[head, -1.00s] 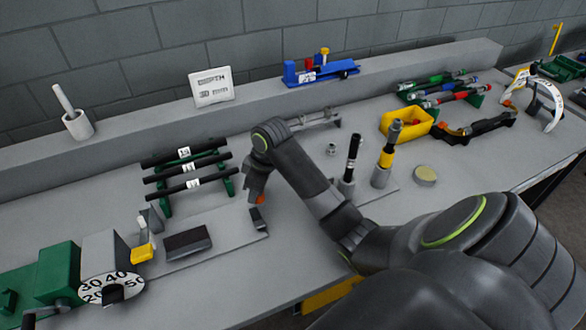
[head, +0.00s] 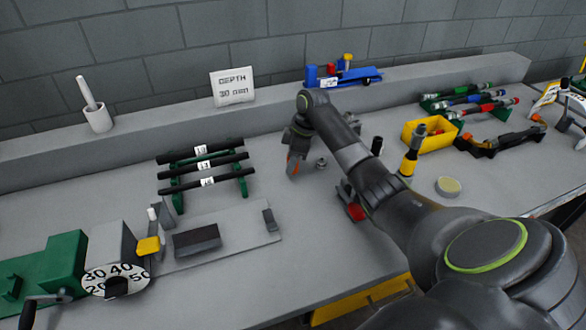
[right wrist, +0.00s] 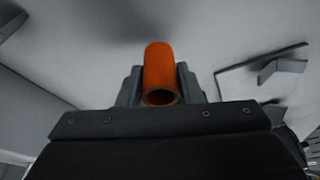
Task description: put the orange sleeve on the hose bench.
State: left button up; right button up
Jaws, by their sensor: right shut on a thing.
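My right gripper (head: 294,158) is shut on the orange sleeve (head: 292,163), above the grey bench top (head: 330,262), to the right of the rack of black hoses (head: 203,168). In the right wrist view the sleeve (right wrist: 161,68) is a hollow orange tube between the jaws, its open end towards the camera. In the head view only a small part of the sleeve shows past the gripper. It looks held clear of the bench, but the exact gap is hard to tell. My left gripper is not in view.
A small metal fitting (head: 321,163) stands just right of the gripper. My right arm partly hides a red item (head: 356,212) and a black post (head: 376,146). A yellow bin (head: 437,136) stands further right. A grey plate with a dark block (head: 197,240) lies front left.

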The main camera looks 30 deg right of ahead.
jog(key=shift+f, duration=1.7)
jog(key=o, duration=1)
jog(key=shift+r, duration=0.1)
jog(key=p+v, duration=1.2)
jog(key=p, duration=0.1)
